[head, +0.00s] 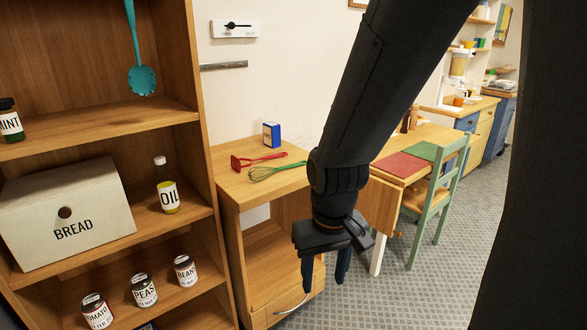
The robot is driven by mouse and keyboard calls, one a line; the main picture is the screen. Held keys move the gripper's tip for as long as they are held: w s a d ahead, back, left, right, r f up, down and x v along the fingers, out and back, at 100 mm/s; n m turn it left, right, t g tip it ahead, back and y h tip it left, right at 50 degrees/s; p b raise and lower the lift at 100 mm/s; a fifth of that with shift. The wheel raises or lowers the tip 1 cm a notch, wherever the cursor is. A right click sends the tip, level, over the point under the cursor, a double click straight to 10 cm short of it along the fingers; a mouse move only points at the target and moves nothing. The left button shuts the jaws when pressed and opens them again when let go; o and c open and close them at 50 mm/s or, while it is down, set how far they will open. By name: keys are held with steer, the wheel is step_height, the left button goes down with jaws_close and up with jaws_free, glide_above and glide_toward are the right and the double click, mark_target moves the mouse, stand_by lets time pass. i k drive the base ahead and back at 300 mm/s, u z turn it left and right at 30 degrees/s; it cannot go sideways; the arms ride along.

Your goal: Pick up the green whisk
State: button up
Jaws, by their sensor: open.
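The green whisk (269,172) lies on the wooden cabinet top (232,188) in the head view, with its wire loops toward the left and its handle pointing right toward my arm. My gripper (326,282) hangs fingers down to the right of the whisk and in front of the cabinet, apart from the whisk. It is open and nothing shows between its fingers.
A red masher-like utensil (255,160) lies just behind the whisk, and a blue box (271,134) stands further back. A tall wooden shelf (190,75) rises at the left. A table with red mat (401,166) and a green chair (445,190) stand right.

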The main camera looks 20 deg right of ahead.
mark_target(303, 163)
steer(key=z, duration=0.05)
steer(key=k, duration=0.4)
steer(key=z, duration=1.2)
steer(key=i, duration=1.3)
steer(key=u, duration=1.2)
steer(key=i, duration=1)
steer(key=u, duration=0.25)
